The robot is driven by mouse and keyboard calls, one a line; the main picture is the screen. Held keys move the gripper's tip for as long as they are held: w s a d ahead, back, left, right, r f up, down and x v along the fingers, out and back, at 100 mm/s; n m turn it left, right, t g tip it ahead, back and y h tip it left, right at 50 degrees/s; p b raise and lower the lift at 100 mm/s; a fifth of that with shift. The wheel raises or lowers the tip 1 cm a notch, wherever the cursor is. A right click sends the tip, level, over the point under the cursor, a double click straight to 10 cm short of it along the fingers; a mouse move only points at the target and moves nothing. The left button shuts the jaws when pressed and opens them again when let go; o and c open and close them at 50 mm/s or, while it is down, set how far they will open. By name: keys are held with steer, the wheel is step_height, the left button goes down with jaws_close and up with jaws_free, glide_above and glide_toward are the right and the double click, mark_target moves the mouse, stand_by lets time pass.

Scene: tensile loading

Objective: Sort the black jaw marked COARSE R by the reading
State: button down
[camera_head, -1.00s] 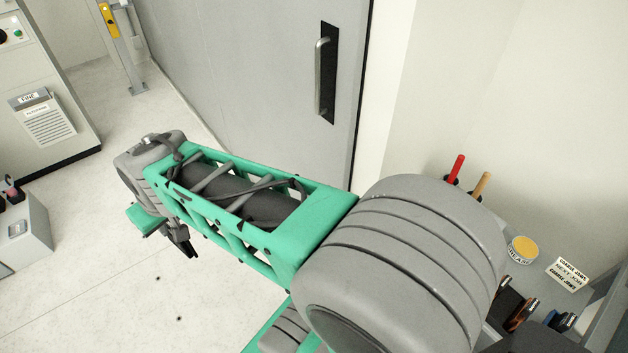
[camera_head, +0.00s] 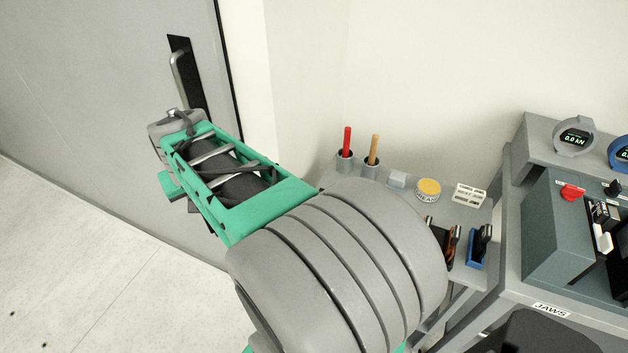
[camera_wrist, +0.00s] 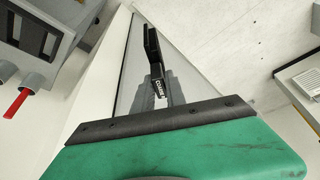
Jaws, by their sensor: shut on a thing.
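In the wrist view my gripper (camera_wrist: 168,92) is shut on a black jaw (camera_wrist: 152,48). The jaw has a white label that reads COARSE; the rest of the marking is too small to read. The jaw is held up clear of any surface. In the head view the jaw and the fingertips are hidden behind my arm. A round grey gauge (camera_head: 575,138) on the bench at the right reads 0.0 kN. A second, blue gauge (camera_head: 622,153) is cut off at the right edge.
A grey side shelf (camera_head: 400,190) holds a red handle (camera_head: 347,142), a wooden handle (camera_head: 374,150), a yellow-topped tin (camera_head: 428,191), a small card (camera_head: 469,195) and several slotted tools. A dark machine box (camera_head: 560,230) stands beside it. A grey door (camera_head: 100,90) is at left; the floor is open.

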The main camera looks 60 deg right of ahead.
steer(key=s+d+f+m+g+h+b, duration=0.1)
steer(key=s+d+f+m+b, duration=0.2)
steer(key=d, duration=0.6)
steer(key=s+d+f+m+h+b, duration=0.1)
steer(key=s+d+m, duration=0.3)
steer(key=d, duration=0.5)
steer(key=s+d+f+m+g+b, duration=0.2)
steer(key=s+d+m+b, duration=0.1)
steer(key=s+d, duration=0.8)
steer(key=s+m, duration=0.1)
steer(key=s, duration=0.2)
steer(key=shift+s+d+f+m+h, duration=0.2)
steer(key=shift+s+f+m+h, duration=0.1)
steer(key=shift+s+f+h, duration=0.1)
steer(key=shift+a+f+b, duration=0.15)
steer(key=shift+f+b, duration=1.65)
steer(key=shift+f, duration=0.05)
steer(key=shift+a+f+b, duration=0.1)
steer(key=shift+f+b, duration=1.45)
steer(key=shift+f, duration=0.4)
